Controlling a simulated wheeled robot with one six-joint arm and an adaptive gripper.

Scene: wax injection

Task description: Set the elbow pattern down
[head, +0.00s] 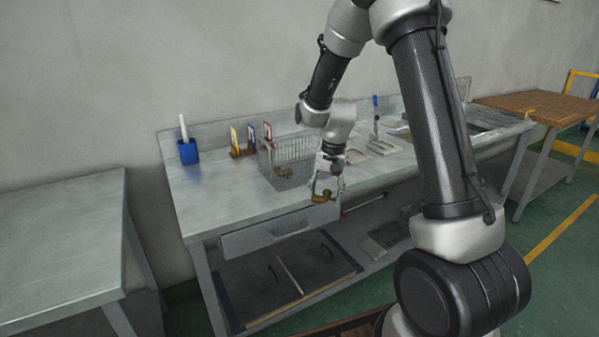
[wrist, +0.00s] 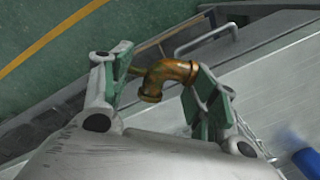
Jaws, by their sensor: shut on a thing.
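The elbow pattern (wrist: 165,76) is a brown-gold bent pipe piece held between my fingers. It also shows small in the head view (head: 322,196). My gripper (head: 325,190) is shut on it and points down, in front of the wire basket, by the front edge of the metal workbench (head: 225,200). In the wrist view my two green-padded fingers (wrist: 160,85) stand on either side of the elbow. It appears held clear of the bench; the exact height cannot be told.
The wire basket (head: 284,150) holds brown pieces. A blue cup (head: 188,152) and upright coloured cards (head: 250,138) stand on the bench. A drawer (head: 280,232) sits under the front edge. Bare bench top lies left of the basket.

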